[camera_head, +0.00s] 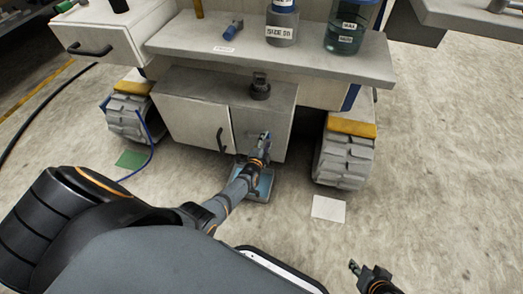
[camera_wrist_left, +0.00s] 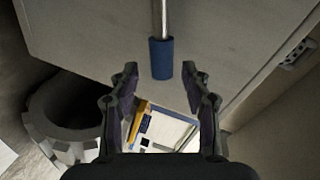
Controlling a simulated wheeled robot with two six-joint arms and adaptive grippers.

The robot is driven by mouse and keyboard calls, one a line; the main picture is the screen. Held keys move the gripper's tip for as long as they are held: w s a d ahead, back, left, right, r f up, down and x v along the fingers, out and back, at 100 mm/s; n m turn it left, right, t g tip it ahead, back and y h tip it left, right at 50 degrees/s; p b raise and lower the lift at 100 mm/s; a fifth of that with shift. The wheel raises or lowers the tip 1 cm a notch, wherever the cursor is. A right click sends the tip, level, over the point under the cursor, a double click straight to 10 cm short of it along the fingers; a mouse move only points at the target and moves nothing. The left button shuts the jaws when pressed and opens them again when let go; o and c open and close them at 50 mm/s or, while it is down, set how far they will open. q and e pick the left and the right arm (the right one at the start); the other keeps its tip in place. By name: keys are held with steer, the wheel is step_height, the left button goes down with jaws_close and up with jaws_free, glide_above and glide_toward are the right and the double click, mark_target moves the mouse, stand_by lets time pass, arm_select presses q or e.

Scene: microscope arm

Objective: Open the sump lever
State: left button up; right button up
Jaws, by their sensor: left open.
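The lever, a silver rod with a blue grip (camera_wrist_left: 161,60), hangs from the top of the left wrist view. I cannot make it out in the head view, where my gripper and arm may cover it. My left gripper (camera_head: 265,140) is in front of the cabinet's right side. In the left wrist view its two fingers (camera_wrist_left: 159,74) are spread, one to each side of the grip's lower end, with gaps on both sides and nothing held. My right gripper (camera_head: 358,270) is low in the head view, far from the cabinet; its opening is too small to judge.
The grey cabinet (camera_head: 187,110) has a black handle and a dark cylindrical part (camera_head: 260,88) on top. Chunky wheels (camera_head: 343,160) flank it. A bluish tray (camera_head: 266,184) lies on the floor below my left gripper. A white sheet (camera_head: 328,208) lies right of it. Open floor extends right.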

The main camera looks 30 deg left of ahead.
arm_select(q)
steer(key=v, duration=1)
steer(key=shift+s, duration=0.4)
